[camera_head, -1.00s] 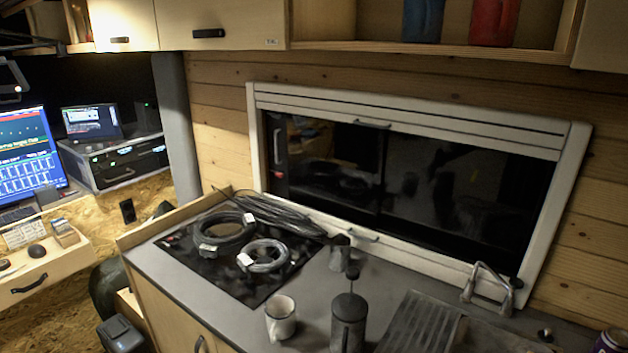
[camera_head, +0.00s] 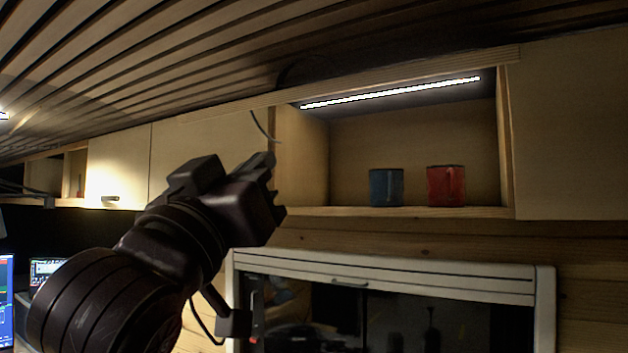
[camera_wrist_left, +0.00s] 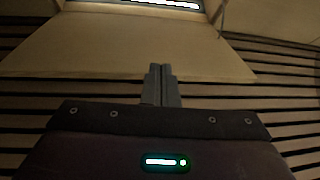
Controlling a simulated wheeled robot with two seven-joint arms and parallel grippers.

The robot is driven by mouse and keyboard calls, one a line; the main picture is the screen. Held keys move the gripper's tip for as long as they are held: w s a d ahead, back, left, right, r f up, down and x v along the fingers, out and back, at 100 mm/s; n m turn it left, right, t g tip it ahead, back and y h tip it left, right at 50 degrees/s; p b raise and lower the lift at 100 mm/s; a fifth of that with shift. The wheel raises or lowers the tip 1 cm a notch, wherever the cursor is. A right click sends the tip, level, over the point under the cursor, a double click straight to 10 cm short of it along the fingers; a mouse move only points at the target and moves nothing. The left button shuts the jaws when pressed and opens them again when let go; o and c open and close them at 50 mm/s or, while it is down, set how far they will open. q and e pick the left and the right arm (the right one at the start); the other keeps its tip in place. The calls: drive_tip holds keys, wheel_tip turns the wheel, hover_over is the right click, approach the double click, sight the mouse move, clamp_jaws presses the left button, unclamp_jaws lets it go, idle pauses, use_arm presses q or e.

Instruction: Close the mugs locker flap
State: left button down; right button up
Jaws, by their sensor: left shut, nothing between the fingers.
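The mugs locker (camera_head: 410,140) is an open overhead compartment in the head view. A blue mug (camera_head: 386,187) and a red mug (camera_head: 446,186) stand on its shelf. Its flap appears raised, seen almost edge-on as a thin pale wooden strip (camera_head: 400,75) below the ceiling. In the left wrist view a broad beige panel (camera_wrist_left: 110,50), apparently the flap's underside, lies beyond the fingers. My left gripper (camera_head: 272,165) is at the locker's left side, below the raised flap's level. Its fingers (camera_wrist_left: 162,70) are shut and empty; contact with the panel cannot be told. My right gripper is not in view.
Closed cabinet fronts flank the locker on the left (camera_head: 125,165) and right (camera_head: 570,130). A lit strip (camera_head: 390,92) runs inside its top. The slatted ceiling (camera_head: 200,60) is close above. A white-framed window (camera_head: 400,283) sits below the shelf.

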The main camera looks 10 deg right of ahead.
sight(339, 70)
use_arm(q)
drive_tip(key=s+d+r+m+h, duration=0.1)
drive_tip(key=s+r+m+h, duration=0.2)
drive_tip(key=s+r+h, duration=0.35)
drive_tip(key=w+d+r+y+p, duration=0.2)
drive_tip(key=w+d+r+p, duration=0.1)
drive_tip(key=d+r+p, duration=0.4)
drive_tip(key=f, duration=0.1)
drive_tip(key=w+a+f, duration=0.1)
drive_tip(key=f, duration=0.1)
drive_tip(key=shift+w+a+f, duration=0.25)
drive_tip(key=shift+w+f, duration=0.05)
drive_tip(key=shift+w, duration=0.05)
